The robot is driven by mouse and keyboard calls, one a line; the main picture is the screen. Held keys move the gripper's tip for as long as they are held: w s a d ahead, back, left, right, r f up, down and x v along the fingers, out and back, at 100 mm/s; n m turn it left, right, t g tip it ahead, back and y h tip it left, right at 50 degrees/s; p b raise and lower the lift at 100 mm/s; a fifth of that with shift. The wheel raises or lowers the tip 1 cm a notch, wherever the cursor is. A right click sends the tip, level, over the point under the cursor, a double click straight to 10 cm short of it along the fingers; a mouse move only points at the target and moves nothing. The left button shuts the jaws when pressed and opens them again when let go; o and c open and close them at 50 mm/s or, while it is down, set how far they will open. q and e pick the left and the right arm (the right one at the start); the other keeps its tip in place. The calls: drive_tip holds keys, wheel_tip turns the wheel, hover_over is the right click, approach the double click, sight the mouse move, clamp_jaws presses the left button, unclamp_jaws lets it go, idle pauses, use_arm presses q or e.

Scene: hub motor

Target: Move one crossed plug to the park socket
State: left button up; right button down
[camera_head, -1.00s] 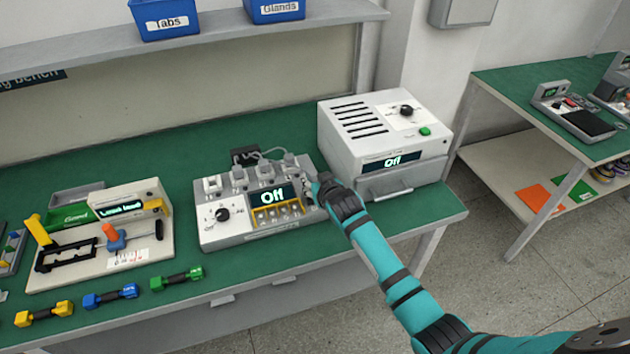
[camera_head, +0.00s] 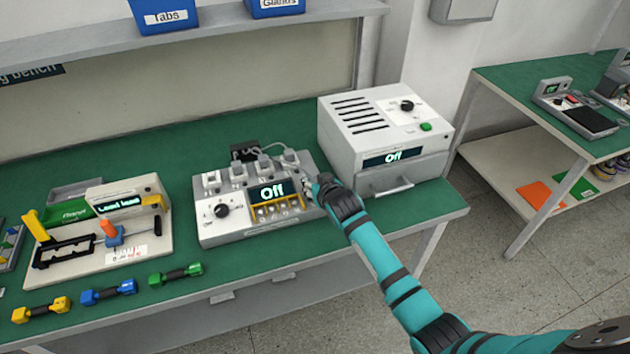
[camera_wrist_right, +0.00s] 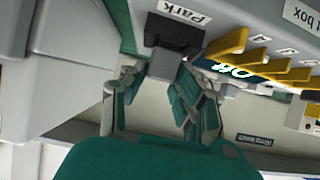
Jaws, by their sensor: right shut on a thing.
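The grey test unit (camera_head: 232,229) with a lit "Off" display stands on the green bench. Several pale plugs (camera_head: 238,174) stand in a row along its back, some with grey cables. My right gripper (camera_head: 313,188) is at the unit's right end. In the right wrist view the fingers (camera_wrist_right: 160,88) are closed around a grey plug (camera_wrist_right: 165,64). The plug's far end meets the black park socket (camera_wrist_right: 174,32), beside a "Park" label (camera_wrist_right: 182,11). I cannot tell how deep it sits. Yellow pieces (camera_wrist_right: 228,46) lie beside it. My left gripper is not in view.
A white box (camera_head: 345,150) with vents and an "Off" display stands close to the right of the gripper. A crimping fixture (camera_head: 130,240) and several coloured dumbbell-shaped gauges (camera_head: 108,291) are on the left. The bench front between is clear.

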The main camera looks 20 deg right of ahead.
idle(0.3)
drive_tip(key=c, duration=0.9)
unclamp_jaws()
drive_tip(key=v, duration=1.2)
drive_tip(key=shift+s+f, duration=0.1)
drive_tip(key=shift+f, duration=0.05)
